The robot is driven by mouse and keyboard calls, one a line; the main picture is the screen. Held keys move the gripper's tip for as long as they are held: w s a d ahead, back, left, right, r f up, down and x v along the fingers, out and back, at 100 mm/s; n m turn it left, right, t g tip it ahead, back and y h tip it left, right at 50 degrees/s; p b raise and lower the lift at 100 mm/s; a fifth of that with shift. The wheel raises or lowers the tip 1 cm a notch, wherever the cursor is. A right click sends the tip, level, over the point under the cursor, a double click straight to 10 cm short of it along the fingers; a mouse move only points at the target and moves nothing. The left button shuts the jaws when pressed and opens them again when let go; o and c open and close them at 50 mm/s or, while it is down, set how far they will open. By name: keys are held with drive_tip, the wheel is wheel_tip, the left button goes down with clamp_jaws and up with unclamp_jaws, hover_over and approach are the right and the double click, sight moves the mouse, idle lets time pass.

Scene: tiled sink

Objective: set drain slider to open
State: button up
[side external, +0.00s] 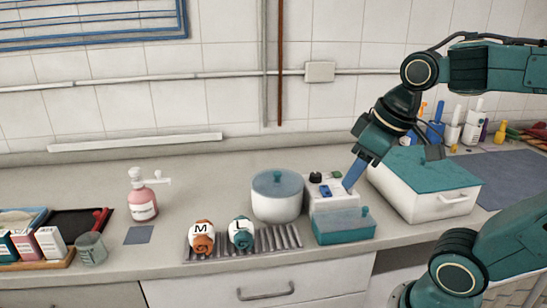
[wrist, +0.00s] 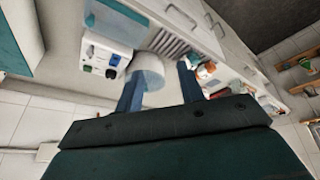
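A white control box (side external: 331,191) stands at the back of the counter, with a black knob (side external: 315,177) and a blue control (side external: 325,190) on its top. Which control is the drain slider, and its setting, I cannot tell. In the wrist view the box (wrist: 105,68) lies at upper left, left of my fingers, with its blue control (wrist: 114,59) showing. My gripper (side external: 349,186) points down just above the right side of the box. In the wrist view its blue fingers (wrist: 160,69) are spread with nothing gripped between them.
A white lidded pot (side external: 277,200) stands left of the box, and a teal lidded container (side external: 344,227) sits in front. A large white box with teal lid (side external: 430,190) is close on the right. Cups marked M (side external: 202,237) and L (side external: 241,233) stand on a ribbed rack.

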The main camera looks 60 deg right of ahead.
drive_tip(key=w+d+g, duration=0.2)
drive_tip(key=w+d, duration=0.1)
drive_tip(key=d, duration=0.6)
drive_tip(key=w+d+n+g, duration=0.1)
drive_tip(key=w+d, duration=0.3)
drive_tip(key=d, duration=0.6)
drive_tip(key=shift+f+g+y, duration=0.2)
drive_tip(key=shift+g+y, duration=0.1)
drive_tip(key=shift+g, duration=0.5)
drive_tip(key=shift+f, duration=0.15)
wheel_tip(320, 180, down, 14)
drive_tip(key=shift+r, duration=0.25)
clamp_jaws()
